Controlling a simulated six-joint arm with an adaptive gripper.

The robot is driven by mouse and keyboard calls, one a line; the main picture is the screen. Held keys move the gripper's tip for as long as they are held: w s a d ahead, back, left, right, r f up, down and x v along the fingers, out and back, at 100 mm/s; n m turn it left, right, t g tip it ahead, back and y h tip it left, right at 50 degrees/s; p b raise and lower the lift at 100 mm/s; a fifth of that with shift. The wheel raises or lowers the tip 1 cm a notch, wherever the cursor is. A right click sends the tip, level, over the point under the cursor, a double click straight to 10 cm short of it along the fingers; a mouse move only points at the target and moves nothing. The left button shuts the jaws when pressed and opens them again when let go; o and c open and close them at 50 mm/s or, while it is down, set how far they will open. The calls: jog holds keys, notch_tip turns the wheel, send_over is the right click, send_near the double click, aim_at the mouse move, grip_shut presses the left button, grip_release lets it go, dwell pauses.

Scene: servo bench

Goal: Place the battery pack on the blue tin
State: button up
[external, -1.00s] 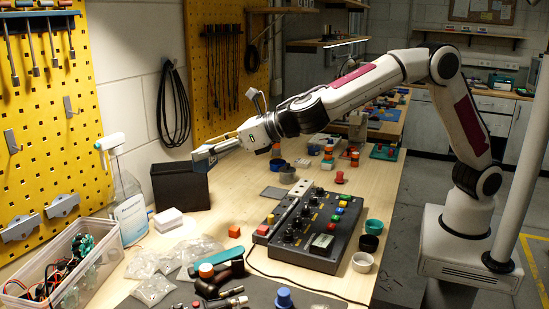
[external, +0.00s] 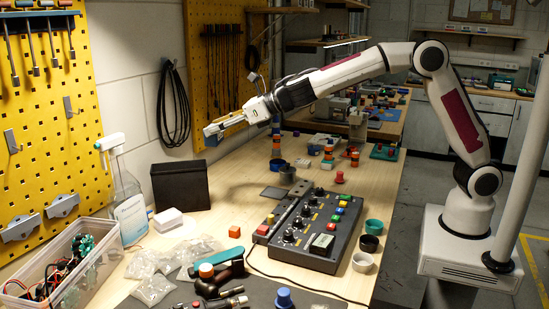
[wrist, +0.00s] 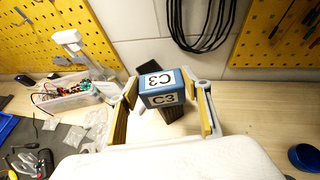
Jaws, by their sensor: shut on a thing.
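My gripper (external: 212,130) is up in the air above the back of the bench. In the wrist view its fingers (wrist: 166,104) are closed on both sides of a blue box-shaped block with white "C3" labels, which I take for the battery pack (wrist: 160,86). It is held clear of the bench, and in the external view it is small and hard to make out. A round, open blue container (wrist: 305,157), possibly the blue tin, stands on the bench at the right edge of the wrist view, apart from my gripper. I cannot clearly match it in the external view.
A black bin (external: 180,186) stands against the wall below and left of my gripper. A control box (external: 312,232) with knobs fills the bench middle. A spray bottle (external: 128,208), a clear parts box (external: 68,262) and plastic bags (external: 153,289) lie left. Small cups (external: 362,262) stand right.

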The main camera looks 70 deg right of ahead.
jog(key=w+d, duration=0.1)
jog(key=d, duration=1.9)
jog(key=n+y, duration=0.2)
send_over(282, 161)
notch_tip(282, 161, down, 8)
jog(key=shift+a+f, duration=0.2)
jog(key=shift+f, duration=0.05)
jog(key=shift+f, duration=0.15)
jog(key=shift+f, duration=3)
jog(key=shift+f, duration=0.15)
jog(key=shift+f, duration=1.7)
jog(key=shift+f, duration=0.15)
